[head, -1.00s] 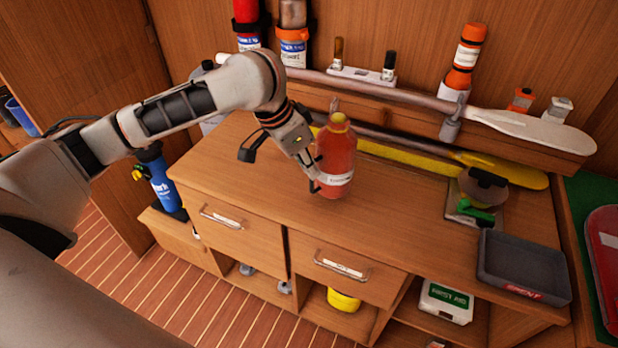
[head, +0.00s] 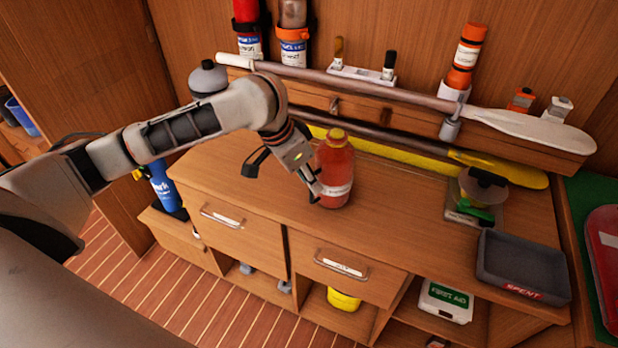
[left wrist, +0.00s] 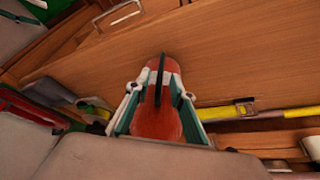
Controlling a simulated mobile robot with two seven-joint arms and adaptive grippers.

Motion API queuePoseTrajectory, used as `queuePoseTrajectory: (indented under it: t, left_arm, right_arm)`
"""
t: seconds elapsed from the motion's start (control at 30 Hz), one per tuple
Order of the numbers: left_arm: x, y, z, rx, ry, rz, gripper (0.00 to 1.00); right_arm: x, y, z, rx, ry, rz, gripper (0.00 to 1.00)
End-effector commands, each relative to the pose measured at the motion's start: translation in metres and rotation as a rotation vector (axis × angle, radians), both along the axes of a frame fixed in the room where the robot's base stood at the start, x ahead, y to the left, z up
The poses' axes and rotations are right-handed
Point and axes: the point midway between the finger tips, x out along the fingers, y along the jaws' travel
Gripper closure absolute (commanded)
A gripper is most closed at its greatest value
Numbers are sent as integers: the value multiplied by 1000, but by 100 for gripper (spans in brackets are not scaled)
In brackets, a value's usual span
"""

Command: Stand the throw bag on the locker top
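The throw bag (head: 335,172) is a red, bottle-shaped bag with a white label band and a narrow neck. It is upright at the middle of the wooden locker top (head: 250,170), its base at or very near the surface. My left gripper (head: 318,192) reaches it from the left, low on its body. In the left wrist view the bag (left wrist: 157,122) fills the space between the two teal-padded fingers (left wrist: 158,100), which appear shut on it. A black strap runs along the bag there. The far finger is hidden in the head view. My right gripper is not in view.
A grey tray (head: 525,268) and a round, dark-topped object (head: 484,187) occupy the locker's right side. A paddle (head: 530,127) and a yellow pole (head: 385,154) run along the back. The left part of the top is clear.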

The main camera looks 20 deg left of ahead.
Motion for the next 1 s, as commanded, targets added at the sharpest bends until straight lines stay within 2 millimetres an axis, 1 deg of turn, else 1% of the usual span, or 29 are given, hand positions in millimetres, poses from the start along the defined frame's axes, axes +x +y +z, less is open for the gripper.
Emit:
queuePoseTrajectory:
  t: [0.13, 0.23, 0.37, 0.6, 0.7, 0.83, 1.0]
  left_arm:
    - [0, 0, 2, -1, -1, 0, 77]
    - [-1, 2, 10, 1, -4, 1, 77]
    - [-7, 8, 31, 2, -6, 0, 77]
    - [-23, 19, 77, 3, -7, 1, 77]
    - [-29, 23, 92, 1, -4, -1, 77]
    - [-34, 26, 105, 1, -3, 0, 77]
    - [-37, 28, 113, 0, -2, -1, 77]
  right_arm:
    - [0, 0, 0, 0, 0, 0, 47]
    - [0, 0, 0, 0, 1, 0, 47]
    - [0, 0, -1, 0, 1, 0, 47]
    - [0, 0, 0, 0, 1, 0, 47]
    - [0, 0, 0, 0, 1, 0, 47]
    - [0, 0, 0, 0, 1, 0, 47]
    - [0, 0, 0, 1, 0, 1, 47]
